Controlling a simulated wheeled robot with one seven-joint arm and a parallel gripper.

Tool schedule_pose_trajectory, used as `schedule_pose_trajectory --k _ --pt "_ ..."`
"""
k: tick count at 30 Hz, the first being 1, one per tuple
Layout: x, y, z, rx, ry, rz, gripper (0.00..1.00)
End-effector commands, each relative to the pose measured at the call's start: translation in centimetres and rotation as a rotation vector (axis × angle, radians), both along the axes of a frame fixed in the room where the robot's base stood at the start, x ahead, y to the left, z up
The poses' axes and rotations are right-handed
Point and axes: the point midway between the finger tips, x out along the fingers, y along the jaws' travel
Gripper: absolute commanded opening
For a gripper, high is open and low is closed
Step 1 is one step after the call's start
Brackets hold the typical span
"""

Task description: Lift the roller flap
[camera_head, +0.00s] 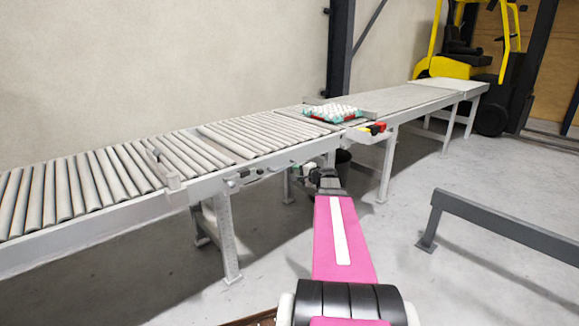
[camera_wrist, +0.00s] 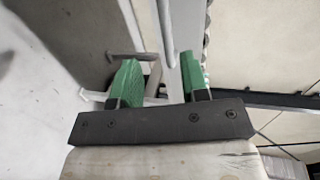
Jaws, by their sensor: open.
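The roller conveyor (camera_head: 100,228) runs across the head view. Its middle roller section (camera_head: 255,138), which looks like the flap, lies level with the rest; I cannot clearly make out the flap's edges. My gripper (camera_wrist: 160,80) is open, with its two green fingers apart and nothing clamped between them. In the head view my arm reaches to the conveyor's near side, with its end low beside the frame under the rollers. In the wrist view a pale grey rail (camera_wrist: 170,35) runs just beyond and between the fingertips. I cannot tell whether they touch it.
A tray of white eggs (camera_head: 333,112) sits on the conveyor to the right of the rollers. A red and yellow switch box (camera_head: 374,128) is on the near edge. A grey barrier (camera_head: 500,243) stands at right and a yellow forklift (camera_head: 450,67) behind. The floor between is clear.

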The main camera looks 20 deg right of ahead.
Motion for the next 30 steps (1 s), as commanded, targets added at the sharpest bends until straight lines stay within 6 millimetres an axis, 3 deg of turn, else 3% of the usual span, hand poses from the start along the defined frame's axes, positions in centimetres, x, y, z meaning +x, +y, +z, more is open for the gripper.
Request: schedule_pose_trajectory --k 5,21,30 --pt "0.9 -0.9 0.4 0.025 -0.019 -0.025 0.41" --pt "8.7 2.0 -1.4 0.023 -0.016 -0.022 0.41" --pt "10.1 2.6 -1.7 0.024 -0.016 -0.023 0.41"
